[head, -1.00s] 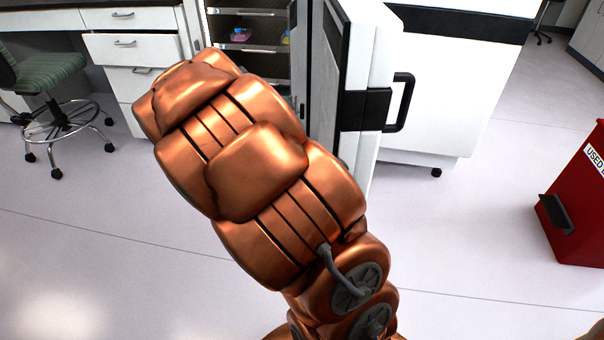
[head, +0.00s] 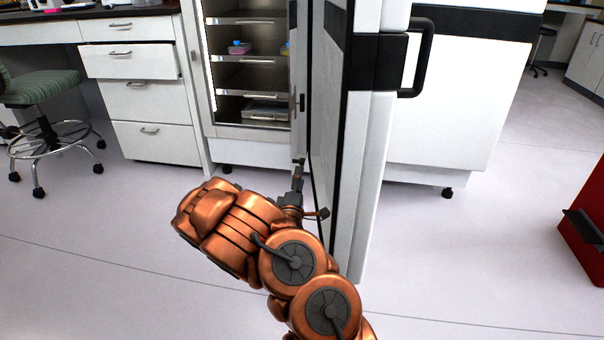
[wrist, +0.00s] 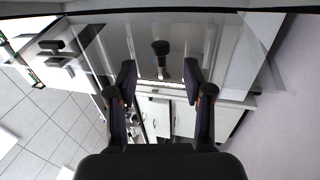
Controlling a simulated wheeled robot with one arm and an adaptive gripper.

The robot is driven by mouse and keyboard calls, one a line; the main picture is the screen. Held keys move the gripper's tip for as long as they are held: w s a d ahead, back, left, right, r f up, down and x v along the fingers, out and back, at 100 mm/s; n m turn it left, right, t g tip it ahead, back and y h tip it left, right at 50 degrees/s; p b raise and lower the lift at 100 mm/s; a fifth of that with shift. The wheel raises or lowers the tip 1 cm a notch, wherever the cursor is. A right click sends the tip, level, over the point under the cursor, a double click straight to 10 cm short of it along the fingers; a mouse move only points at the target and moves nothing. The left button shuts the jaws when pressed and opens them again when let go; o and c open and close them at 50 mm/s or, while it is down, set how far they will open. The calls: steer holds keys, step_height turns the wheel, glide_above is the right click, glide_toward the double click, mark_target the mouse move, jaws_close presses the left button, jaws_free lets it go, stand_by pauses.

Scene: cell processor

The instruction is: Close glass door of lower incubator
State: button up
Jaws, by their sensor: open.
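The lower incubator (head: 222,128) stands open at the back centre of the head view, its shelves visible. Its glass door (head: 316,110) appears swung out and nearly edge-on, beside the open white outer door (head: 376,180). A glass pane (wrist: 195,40) with reflections fills the upper middle of the wrist view. A dark round knob-like shape (wrist: 161,47) shows there beyond the fingertips. My gripper (wrist: 160,80) is open and empty, its fingers pointing at the pane. In the head view my gripper (head: 299,185) is low, left of the doors; contact cannot be told.
A black handle (head: 421,58) sticks out from the outer door on the right. White drawers (head: 155,95) and a green stool (head: 45,88) stand at left. A red bin (head: 588,215) is at far right. The floor in front is clear.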

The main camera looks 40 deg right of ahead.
mark_target(302, 162)
steer(key=shift+b+x, duration=1.45)
steer(key=shift+x, duration=2.35)
jaws_close()
